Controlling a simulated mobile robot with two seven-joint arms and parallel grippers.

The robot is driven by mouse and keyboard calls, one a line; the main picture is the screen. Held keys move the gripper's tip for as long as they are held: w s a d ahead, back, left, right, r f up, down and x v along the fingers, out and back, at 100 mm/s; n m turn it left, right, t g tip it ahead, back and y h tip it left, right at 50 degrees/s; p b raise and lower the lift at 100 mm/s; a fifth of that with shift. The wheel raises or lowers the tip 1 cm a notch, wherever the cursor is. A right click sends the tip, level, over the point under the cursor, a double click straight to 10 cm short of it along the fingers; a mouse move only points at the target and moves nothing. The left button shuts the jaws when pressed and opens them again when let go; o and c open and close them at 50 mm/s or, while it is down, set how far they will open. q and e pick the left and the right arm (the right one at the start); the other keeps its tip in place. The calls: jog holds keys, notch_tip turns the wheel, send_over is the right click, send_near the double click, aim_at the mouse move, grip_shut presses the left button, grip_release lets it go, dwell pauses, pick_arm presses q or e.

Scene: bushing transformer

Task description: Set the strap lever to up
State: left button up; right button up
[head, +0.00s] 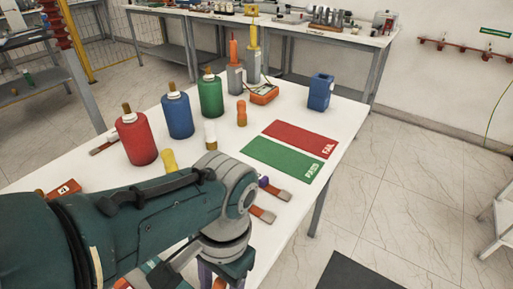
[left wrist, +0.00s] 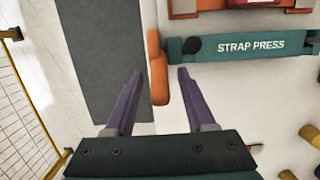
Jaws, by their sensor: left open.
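The strap press (left wrist: 240,45) is a teal bar with white lettering, seen in the left wrist view at the upper right. Its orange lever (left wrist: 158,80) is at the bar's left end and extends toward the bottom of that view. My left gripper (left wrist: 160,73) is open, its two purple fingers on either side of the lever, with visible gaps. I cannot tell the fingers' height relative to the lever. In the head view my left arm hides most of the press, and the gripper is only partly visible at the bottom edge. My right gripper is not in view.
The white table holds red (head: 137,138), blue (head: 178,115) and green (head: 210,96) bottles, a blue block (head: 320,92), and red FAIL (head: 300,138) and green PASS (head: 280,160) mats. Brushes lie near my arm. A dark floor mat (left wrist: 100,60) lies beside the table.

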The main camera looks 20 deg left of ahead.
pick_arm(q)
jog(key=r+p, duration=0.1)
jog(key=r, duration=0.1)
jog(key=r+p, duration=0.1)
jog(key=r, duration=0.1)
jog(key=w+r+p, duration=0.1)
jog(key=r, duration=0.2)
jog(key=shift+w+d, duration=0.1)
jog(key=shift+d, duration=0.1)
jog(key=shift+w+r, duration=0.1)
jog(key=shift+r, duration=0.4)
